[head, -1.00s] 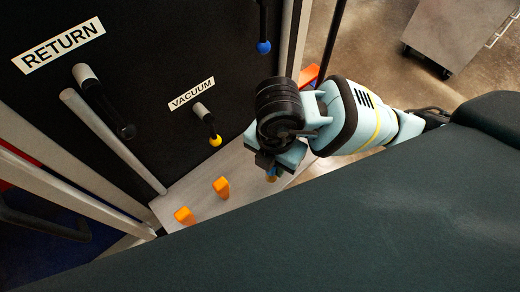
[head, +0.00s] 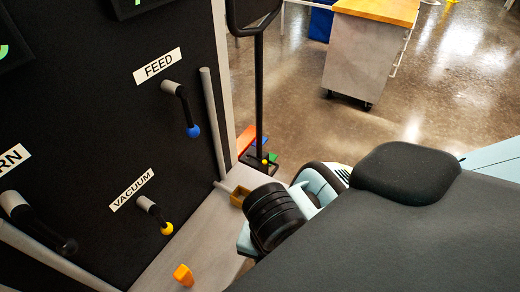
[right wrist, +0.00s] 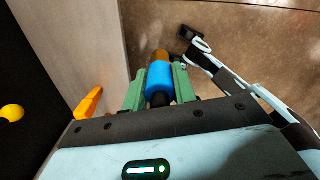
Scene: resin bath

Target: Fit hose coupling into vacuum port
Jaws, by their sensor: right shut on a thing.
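The hose coupling (right wrist: 159,80), blue with a brass-brown far end and a dark near end, is held between the green fingers of my right gripper (right wrist: 160,88) in the right wrist view. The VACUUM label (head: 131,190) is on the black panel at the left. Below it is a grey-and-black lever with a yellow ball (head: 166,228); the ball also shows in the right wrist view (right wrist: 11,112). I cannot make out a separate vacuum port opening. My left gripper is not in view.
An orange piece (head: 184,275) stands on the grey ledge (head: 205,245). Above VACUUM is the FEED lever with a blue ball (head: 193,131). A wood-topped cart (head: 362,55) stands farther back.

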